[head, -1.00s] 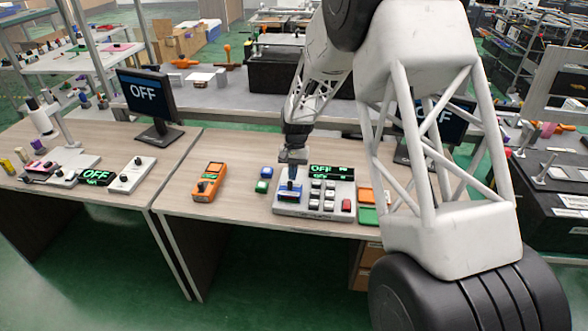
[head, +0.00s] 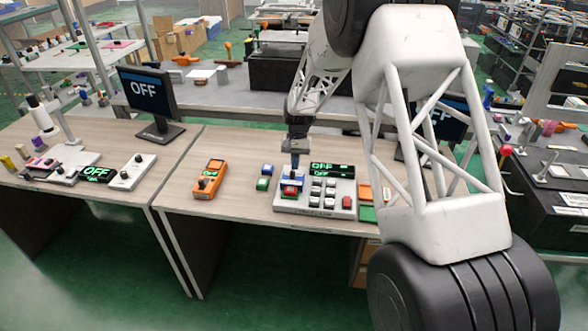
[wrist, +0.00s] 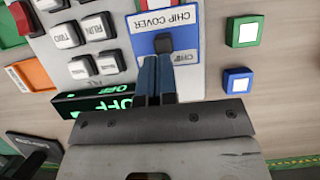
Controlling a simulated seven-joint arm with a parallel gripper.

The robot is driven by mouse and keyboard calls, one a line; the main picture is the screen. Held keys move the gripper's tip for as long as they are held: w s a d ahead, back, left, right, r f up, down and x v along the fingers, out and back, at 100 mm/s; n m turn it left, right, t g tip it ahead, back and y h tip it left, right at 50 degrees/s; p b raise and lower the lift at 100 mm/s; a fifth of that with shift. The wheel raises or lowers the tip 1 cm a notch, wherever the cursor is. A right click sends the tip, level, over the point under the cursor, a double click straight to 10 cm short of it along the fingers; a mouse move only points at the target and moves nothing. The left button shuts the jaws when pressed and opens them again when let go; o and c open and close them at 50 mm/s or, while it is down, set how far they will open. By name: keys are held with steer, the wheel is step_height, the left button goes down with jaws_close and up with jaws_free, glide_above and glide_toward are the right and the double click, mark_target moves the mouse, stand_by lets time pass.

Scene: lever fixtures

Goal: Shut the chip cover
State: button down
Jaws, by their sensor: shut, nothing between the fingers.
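In the head view my gripper (head: 295,168) points down over the cover. Red and green show just in front of the cover; how far it stands open is unclear.
The box carries several grey keys (wrist: 82,67), a red button (head: 347,202) and a green "OFF" display (wrist: 105,101). Blue (wrist: 237,80) and green (wrist: 243,31) square buttons sit beside it.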

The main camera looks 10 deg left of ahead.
steer(key=v, duration=1)
steer(key=w, duration=0.2)
steer(key=w+a, duration=0.1)
steer(key=w, duration=0.2)
steer(key=shift+a+f, duration=0.1)
steer(key=shift+a, duration=0.1)
steer(key=shift+s+f, duration=0.1)
steer(key=x, duration=0.9)
steer(key=shift+s+f, duration=0.3)
steer(key=shift+s, duration=1.9)
steer(key=shift+s, duration=0.1)
